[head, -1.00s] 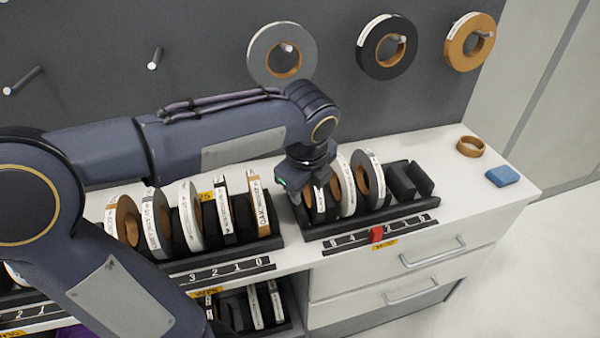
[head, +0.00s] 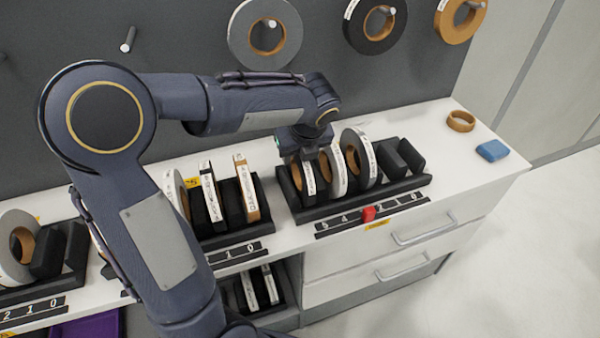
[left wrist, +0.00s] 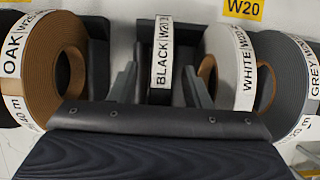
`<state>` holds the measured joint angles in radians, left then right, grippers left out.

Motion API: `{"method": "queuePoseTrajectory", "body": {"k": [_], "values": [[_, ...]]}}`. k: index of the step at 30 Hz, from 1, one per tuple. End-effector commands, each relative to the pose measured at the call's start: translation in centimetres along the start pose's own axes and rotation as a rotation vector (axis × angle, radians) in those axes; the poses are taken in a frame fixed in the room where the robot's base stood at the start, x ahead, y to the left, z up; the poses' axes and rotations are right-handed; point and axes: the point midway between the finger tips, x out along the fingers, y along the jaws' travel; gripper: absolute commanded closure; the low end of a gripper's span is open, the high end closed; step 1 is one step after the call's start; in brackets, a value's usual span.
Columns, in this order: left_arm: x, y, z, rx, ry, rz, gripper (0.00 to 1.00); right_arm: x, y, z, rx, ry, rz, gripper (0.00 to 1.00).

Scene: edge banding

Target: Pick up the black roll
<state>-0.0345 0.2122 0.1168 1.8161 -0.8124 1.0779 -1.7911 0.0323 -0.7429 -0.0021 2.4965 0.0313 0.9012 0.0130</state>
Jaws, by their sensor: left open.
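The black roll (left wrist: 161,62) stands upright in a dark rack, with a white label reading BLACK W20 on its rim. In the head view the black roll (head: 309,180) is the leftmost roll in the right-hand rack (head: 330,211), partly hidden by my gripper. My left gripper (left wrist: 160,88) is open, with one finger on each side of the black roll. In the head view my left gripper (head: 302,150) is over the back of this roll. I cannot tell whether the fingers touch it. My right gripper is not in view.
An oak roll (left wrist: 70,62) stands left of the black roll; a white roll (left wrist: 243,70) and a grey roll (left wrist: 287,75) stand right. Empty slots (head: 402,158) lie at the rack's right end. An orange ring (head: 461,121) and blue block (head: 492,150) lie farther right.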

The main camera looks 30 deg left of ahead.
Motion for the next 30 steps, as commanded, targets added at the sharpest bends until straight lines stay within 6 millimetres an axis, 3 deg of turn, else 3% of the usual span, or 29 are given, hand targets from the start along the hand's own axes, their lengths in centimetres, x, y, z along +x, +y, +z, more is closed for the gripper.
{"method": "queuePoseTrajectory", "body": {"k": [5,15,30], "values": [[0.00,0.00,0.01,-0.001,0.000,0.000,0.56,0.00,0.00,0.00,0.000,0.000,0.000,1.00],[-0.03,0.00,0.01,-0.001,0.000,-0.001,1.00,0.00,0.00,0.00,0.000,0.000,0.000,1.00],[-0.25,-0.04,0.12,-0.002,-0.001,-0.002,1.00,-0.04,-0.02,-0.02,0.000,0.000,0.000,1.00]]}}
